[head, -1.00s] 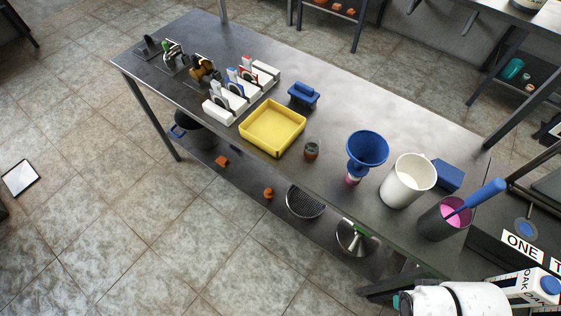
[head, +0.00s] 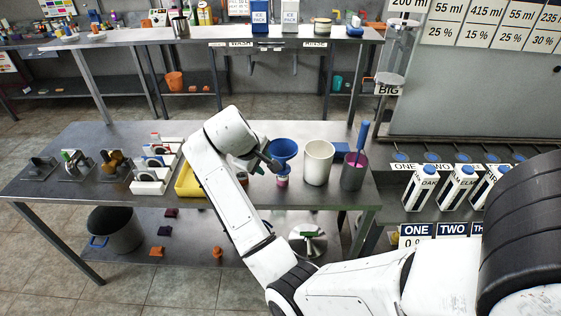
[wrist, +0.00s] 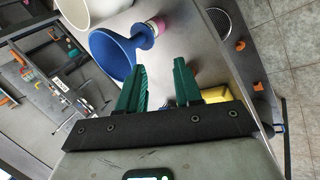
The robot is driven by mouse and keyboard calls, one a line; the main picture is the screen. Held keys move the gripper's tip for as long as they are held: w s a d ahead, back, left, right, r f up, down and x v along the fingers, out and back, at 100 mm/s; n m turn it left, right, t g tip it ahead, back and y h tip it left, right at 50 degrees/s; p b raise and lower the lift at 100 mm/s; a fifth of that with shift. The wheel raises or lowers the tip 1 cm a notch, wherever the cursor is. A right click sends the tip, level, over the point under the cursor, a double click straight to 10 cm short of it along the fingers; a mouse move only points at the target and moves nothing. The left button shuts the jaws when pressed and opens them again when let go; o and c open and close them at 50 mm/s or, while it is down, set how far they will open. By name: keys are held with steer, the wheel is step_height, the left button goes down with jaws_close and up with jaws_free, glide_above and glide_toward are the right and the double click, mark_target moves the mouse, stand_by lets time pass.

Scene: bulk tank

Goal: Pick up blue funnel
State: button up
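The blue funnel (head: 284,148) sits upright, wide mouth up, on a small pink-and-white jar (head: 282,182) on the metal table. My gripper (head: 272,163) is just left of the funnel in the head view. In the wrist view, the funnel (wrist: 112,52) is ahead of and to the left of my green fingers (wrist: 160,66). The fingers are open, with nothing held between them. The funnel's stem and the jar (wrist: 155,27) show beyond the fingertips. Whether a finger touches the funnel cannot be told.
A white pitcher (head: 318,163) stands right of the funnel, then a grey container (head: 353,176) with pink contents and a blue handle. A blue block (head: 340,150) lies behind them. The yellow tray (head: 186,184) is left, partly hidden by my arm. White racks (head: 152,178) stand farther left.

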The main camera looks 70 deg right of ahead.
mark_target(280, 161)
steer(key=w+d+r, duration=0.1)
steer(key=d+r, duration=0.2)
steer(key=r, duration=0.1)
steer(key=shift+g, duration=0.3)
steer(key=x, duration=0.5)
steer(key=p+x, duration=0.1)
steer(key=x, duration=0.5)
steer(key=shift+s+d+r, duration=0.15)
steer(key=shift+s, duration=0.1)
jaws_close()
